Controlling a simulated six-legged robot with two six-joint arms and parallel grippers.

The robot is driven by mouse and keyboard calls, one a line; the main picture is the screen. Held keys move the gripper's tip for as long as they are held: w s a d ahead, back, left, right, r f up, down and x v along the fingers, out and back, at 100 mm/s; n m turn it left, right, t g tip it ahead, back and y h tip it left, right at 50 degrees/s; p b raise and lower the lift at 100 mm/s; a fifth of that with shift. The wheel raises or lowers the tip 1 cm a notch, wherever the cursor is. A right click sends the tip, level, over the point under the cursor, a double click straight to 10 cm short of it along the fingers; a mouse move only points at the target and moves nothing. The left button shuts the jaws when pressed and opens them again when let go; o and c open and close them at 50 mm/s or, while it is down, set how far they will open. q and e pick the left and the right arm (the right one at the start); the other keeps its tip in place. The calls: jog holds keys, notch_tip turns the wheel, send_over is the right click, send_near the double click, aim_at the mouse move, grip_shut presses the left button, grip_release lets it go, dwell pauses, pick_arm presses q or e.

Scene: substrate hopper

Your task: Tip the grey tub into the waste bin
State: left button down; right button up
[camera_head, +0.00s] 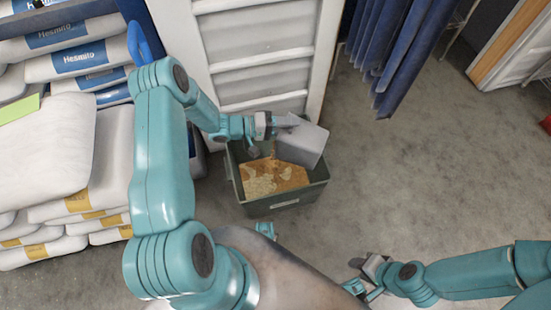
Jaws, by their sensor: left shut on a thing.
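The grey tub (305,144) is tilted over the right rear part of the waste bin (283,203), a dark green open box on the floor. My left gripper (284,125) is shut on the tub at its upper left side. The tub's opening faces away from me, so its inside is hidden. Tan and pale loose material (272,180) lies in the bin. A thin brownish streak shows beside the tub's left edge; I cannot tell whether it is falling material. My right gripper (364,272) is low at the bottom centre, away from tub and bin; its jaws are unclear.
White sacks (60,160) are stacked on the left. A pale ribbed panel (250,55) stands right behind the bin. Dark blue hanging strips (395,45) are at the upper right. The grey concrete floor (430,170) to the right is clear.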

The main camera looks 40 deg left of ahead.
pick_arm(q)
jog(key=s+a+f+n+t+h+b, duration=0.1)
jog(key=a+n+t+h+b, duration=0.1)
jog(key=a+b, duration=0.4)
jog(key=shift+a+f+n+t+h+b, duration=0.2)
jog(key=shift+n+t+h+b, duration=0.15)
jog(key=shift+b, duration=0.8)
jog(key=shift+s, duration=0.1)
